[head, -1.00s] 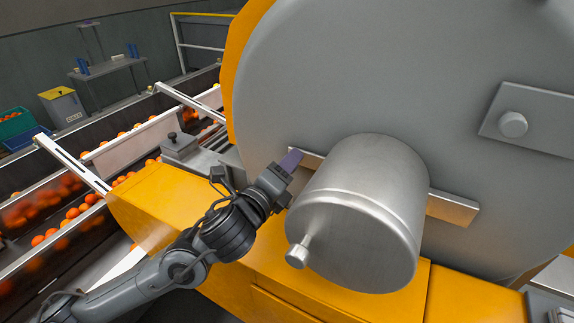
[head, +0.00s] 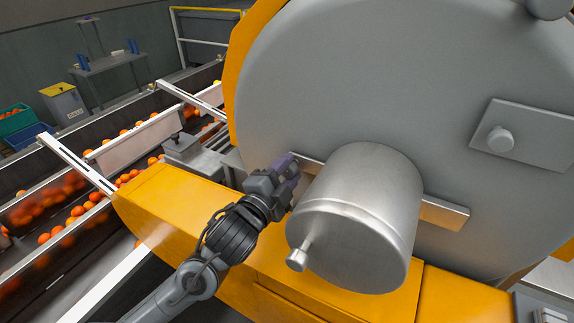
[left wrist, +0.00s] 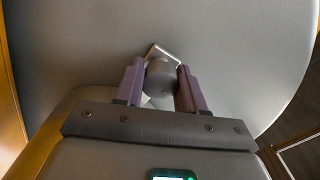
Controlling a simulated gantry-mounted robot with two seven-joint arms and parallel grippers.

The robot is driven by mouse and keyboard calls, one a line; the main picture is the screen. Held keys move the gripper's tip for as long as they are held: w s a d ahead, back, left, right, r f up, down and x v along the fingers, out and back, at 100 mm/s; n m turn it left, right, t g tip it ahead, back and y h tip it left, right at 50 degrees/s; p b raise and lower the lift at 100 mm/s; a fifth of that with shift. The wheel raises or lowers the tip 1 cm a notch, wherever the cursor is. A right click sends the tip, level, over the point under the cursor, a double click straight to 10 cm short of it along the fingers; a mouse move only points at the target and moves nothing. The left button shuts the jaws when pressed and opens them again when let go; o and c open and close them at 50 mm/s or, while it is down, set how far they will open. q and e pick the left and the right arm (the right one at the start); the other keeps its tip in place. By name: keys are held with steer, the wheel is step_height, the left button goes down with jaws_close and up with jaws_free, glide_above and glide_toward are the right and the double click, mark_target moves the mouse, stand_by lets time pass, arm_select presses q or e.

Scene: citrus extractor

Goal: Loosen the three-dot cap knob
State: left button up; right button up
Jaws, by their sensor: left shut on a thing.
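My left gripper (head: 294,168) is at the left side of a big steel cylinder (head: 362,215), close to the grey drum face. In the left wrist view, the two purple fingers of my left gripper (left wrist: 160,88) stand on either side of a round grey knob (left wrist: 160,77) and are shut on it. A pale plate (left wrist: 162,50) shows behind this knob. No dots can be made out on it, and it is hidden in the head view. My right gripper is not in view.
A bar (head: 443,213) runs behind the cylinder, which has a small pin handle (head: 298,258) on its front. Another knob (head: 499,139) sits on a plate at right. A yellow housing (head: 165,210) lies below; conveyors with oranges (head: 75,212) run at left.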

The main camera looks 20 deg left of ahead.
arm_select(q)
steer(key=shift+n+p, duration=0.7)
steer(key=shift+n, duration=0.4)
steer(key=shift+f+n+p, duration=0.1)
steer(key=shift+n+p, duration=0.35)
steer(key=shift+n, duration=0.25)
steer(key=o, duration=1.1)
steer(key=shift+w, duration=0.1)
steer(key=shift+c, duration=0.2)
